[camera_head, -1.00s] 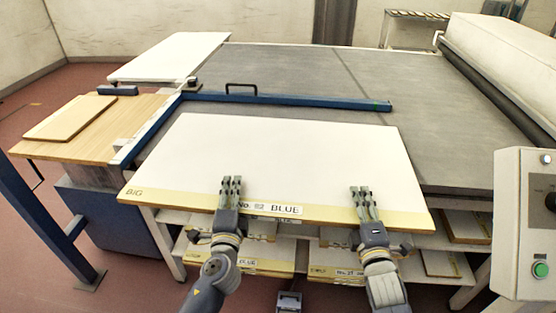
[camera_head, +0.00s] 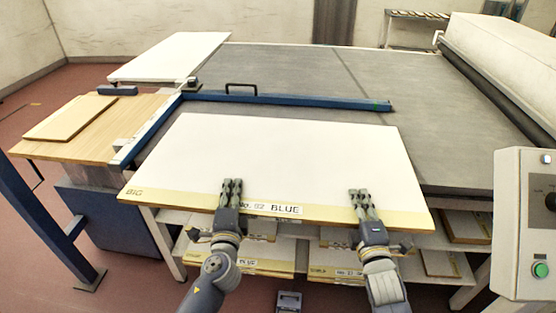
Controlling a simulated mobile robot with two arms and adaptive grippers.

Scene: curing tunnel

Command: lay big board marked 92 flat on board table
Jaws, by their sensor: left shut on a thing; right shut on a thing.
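The big board marked 92 (camera_head: 280,160) is a wide white panel with a yellowish near strip reading BIG, No. 92 and BLUE. It lies face up over the near part of the large grey table (camera_head: 290,65), with its near edge jutting out past the front. I cannot tell whether its underside touches the table. My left gripper (camera_head: 231,185) is shut on the near edge, left of the BLUE label. My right gripper (camera_head: 359,195) is shut on the same edge further right. The lower fingers are hidden under the board.
A blue bar (camera_head: 300,101) with a black handle crosses the table just behind the board. A wooden side table (camera_head: 125,110) bears a smaller board at left. More labelled boards (camera_head: 265,267) fill shelves below. A control box (camera_head: 520,220) stands at right.

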